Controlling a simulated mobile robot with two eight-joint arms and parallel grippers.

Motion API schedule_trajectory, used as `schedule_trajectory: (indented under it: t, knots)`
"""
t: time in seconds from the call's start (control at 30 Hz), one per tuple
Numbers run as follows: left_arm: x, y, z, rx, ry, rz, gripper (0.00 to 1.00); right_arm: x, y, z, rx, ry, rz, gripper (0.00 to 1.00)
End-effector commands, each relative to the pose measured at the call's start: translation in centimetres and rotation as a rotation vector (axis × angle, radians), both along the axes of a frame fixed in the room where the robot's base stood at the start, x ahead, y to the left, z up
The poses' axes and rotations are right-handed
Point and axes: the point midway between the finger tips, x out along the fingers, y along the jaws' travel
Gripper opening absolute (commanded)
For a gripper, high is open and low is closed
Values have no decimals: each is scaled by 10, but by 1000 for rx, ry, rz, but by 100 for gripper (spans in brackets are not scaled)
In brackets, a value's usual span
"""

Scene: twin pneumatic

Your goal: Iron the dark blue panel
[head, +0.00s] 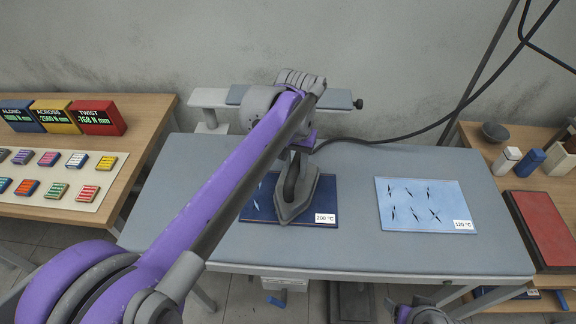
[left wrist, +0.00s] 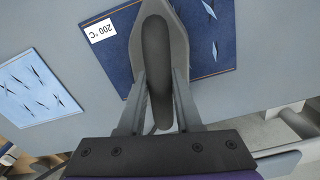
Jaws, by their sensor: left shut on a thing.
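The dark blue panel (head: 326,196) lies on the grey ironing board, with a "200 °C" label at its front right corner. My left gripper (left wrist: 158,85) is shut on the iron's dark handle (left wrist: 156,60), one finger on each side. A grey part at the bottom may be my right arm.
A light blue panel (head: 428,204) labelled "120 °C" with dark creases lies at the right of the board (head: 350,255). A dark cable runs from behind the iron to the upper right. A red pad (head: 544,228) is on the right table; colored display boxes (head: 97,118) stand left.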

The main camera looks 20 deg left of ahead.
Motion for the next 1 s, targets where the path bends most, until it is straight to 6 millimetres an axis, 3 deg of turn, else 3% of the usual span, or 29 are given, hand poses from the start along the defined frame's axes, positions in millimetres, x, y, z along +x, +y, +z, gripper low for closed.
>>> schedule_trajectory:
  t: [0.7, 1.0]
  knots:
    - [9, -36, 4, 2, 0, -2, 0, 2, 0, 10, 0, -4, 0, 75]
    - [8, -33, 0, 3, 1, 1, 0, 2, 0, 10, 0, -4, 0, 75]
